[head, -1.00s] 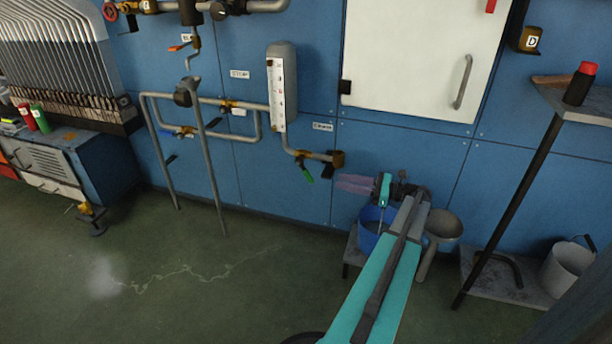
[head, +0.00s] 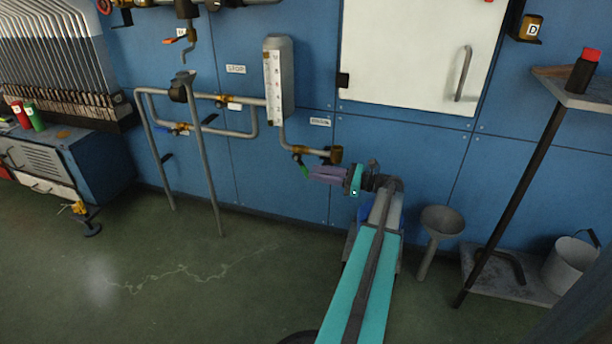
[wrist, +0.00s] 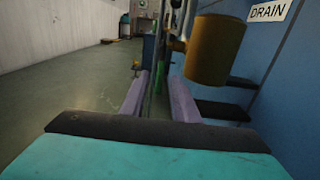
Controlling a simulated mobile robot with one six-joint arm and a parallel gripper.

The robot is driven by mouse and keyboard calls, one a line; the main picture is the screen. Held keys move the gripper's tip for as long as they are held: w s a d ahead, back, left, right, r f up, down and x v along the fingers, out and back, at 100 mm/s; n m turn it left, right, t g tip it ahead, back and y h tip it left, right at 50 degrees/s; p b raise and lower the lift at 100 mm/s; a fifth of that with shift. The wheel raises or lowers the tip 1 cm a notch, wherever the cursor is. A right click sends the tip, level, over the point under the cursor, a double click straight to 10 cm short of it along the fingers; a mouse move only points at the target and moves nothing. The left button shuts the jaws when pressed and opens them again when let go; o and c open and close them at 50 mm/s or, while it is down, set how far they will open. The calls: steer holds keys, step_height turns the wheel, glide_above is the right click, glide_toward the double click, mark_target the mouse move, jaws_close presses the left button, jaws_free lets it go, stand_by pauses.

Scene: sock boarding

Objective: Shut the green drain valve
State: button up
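The green drain valve handle (head: 302,168) hangs down at a slant below the brass pipe end on the blue wall, under the sight-glass column. In the wrist view the green handle (wrist: 159,80) shows upright in the gap between my fingers, toward their tips. My gripper (head: 312,173) has its purple fingers pointing left at the handle. The wrist view shows my gripper (wrist: 157,88) open, with a clear gap between the fingers. I cannot tell whether either finger touches the handle. The finger hides part of it in the head view.
The brass pipe end (wrist: 215,50) is close on the right of my fingers, below the DRAIN label (wrist: 270,11). A blue bucket (head: 347,214) is below my arm, mostly hidden. A grey funnel (head: 441,222) stands to its right. The floor at left is free.

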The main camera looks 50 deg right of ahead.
mark_target(308, 171)
steer(key=shift+b+x, duration=0.9)
steer(key=shift+x, duration=1.6)
jaws_close()
